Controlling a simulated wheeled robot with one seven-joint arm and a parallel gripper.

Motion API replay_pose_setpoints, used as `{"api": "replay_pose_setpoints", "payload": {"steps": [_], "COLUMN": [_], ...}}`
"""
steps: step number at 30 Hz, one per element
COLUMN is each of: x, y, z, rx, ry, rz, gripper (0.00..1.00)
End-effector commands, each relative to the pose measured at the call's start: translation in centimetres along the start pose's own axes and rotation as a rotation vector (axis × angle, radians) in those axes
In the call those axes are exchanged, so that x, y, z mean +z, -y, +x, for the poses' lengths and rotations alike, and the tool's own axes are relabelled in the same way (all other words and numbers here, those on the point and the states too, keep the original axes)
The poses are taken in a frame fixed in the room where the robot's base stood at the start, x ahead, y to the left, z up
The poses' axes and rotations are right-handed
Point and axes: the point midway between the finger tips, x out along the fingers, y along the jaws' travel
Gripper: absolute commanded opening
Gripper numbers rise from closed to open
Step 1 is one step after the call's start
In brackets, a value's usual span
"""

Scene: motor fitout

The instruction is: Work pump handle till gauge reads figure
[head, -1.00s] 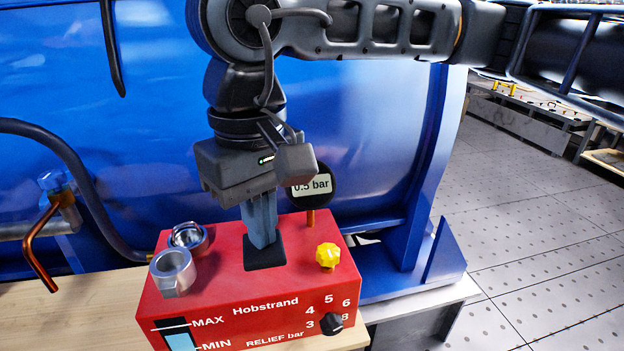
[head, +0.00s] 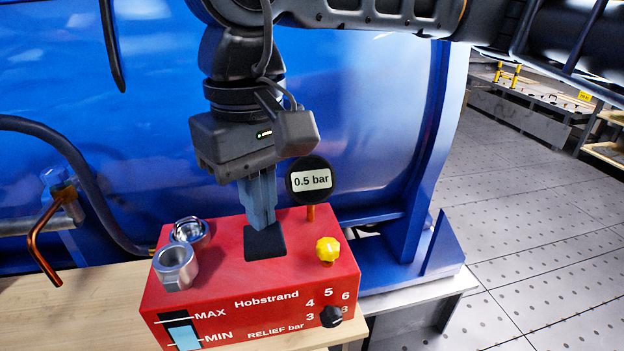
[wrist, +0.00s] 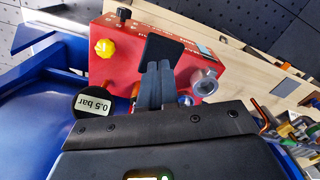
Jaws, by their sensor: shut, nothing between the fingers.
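The red Hobstrand pump box (head: 215,260) sits on a wooden bench. Its round black gauge (head: 310,180) stands at the back right on a copper stem and reads 0.5 bar; it also shows upside down in the wrist view (wrist: 93,103). My gripper (head: 262,224) points down over the box with its fingers together and nothing between them. The fingertips are at a black pad (head: 265,242) on the box top, which also shows in the wrist view (wrist: 164,51); whether they touch it I cannot tell. No long pump handle is clearly visible.
A yellow knob (head: 328,249) and a black relief dial (head: 331,316) are on the box's right side. A metal cup (head: 176,266) and ring (head: 190,231) are at its left. A large blue tank (head: 360,120) stands behind. Bare wooden bench (head: 75,305) lies to the left.

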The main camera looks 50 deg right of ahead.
Motion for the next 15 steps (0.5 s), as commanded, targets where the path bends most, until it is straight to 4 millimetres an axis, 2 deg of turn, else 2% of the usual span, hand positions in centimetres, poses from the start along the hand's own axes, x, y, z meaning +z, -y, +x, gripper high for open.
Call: {"api": "replay_pose_setpoints", "payload": {"steps": [10, 15], "x": [0.0, -0.1], "y": [0.0, 0.0], "z": [0.1, 1.0], "rx": [0.000, 0.000], "ry": [0.000, 0.000], "rz": [0.000, 0.000], "gripper": [0.00, 0.00]}}
